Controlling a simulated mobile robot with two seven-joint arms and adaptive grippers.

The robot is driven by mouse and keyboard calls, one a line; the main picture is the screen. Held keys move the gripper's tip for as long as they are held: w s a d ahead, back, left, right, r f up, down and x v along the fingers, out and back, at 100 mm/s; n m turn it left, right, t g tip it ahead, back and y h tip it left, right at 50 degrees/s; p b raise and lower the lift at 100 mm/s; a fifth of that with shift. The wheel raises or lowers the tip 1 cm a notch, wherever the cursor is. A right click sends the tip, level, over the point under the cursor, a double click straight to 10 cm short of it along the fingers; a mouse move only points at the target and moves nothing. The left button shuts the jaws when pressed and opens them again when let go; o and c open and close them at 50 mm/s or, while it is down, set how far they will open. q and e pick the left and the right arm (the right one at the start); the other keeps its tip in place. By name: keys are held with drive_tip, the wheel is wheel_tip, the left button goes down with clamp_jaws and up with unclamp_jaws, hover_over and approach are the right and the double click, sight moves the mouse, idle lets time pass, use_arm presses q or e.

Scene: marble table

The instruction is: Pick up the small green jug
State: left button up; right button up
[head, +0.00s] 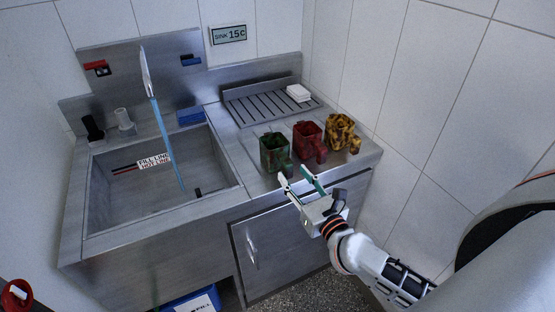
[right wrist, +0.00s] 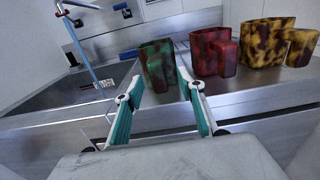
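The small green jug (head: 272,148), mottled dark green with some red-brown, stands upright on the steel counter right of the sink, nearest the front edge. A lower block-like part shows at its right side. My right gripper (head: 294,174) is open and empty, just in front of the jug and apart from it. My left gripper is in neither view.
A red jug (head: 306,139) stands close to the right of the green one, and a yellow-brown jug (head: 340,131) further right. A sink basin (head: 160,190) with a tall tap lies left. Behind is a drainboard (head: 262,104) with a white block (head: 298,93). Tiled walls bound the right.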

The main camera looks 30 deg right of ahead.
sight(290, 171)
drive_tip(key=w, duration=0.2)
drive_tip(key=w+p, duration=0.1)
drive_tip(key=shift+w+a+r, duration=0.15)
drive_tip(key=shift+w+r, duration=0.15)
drive_tip(key=shift+w, duration=0.65)
clamp_jaws()
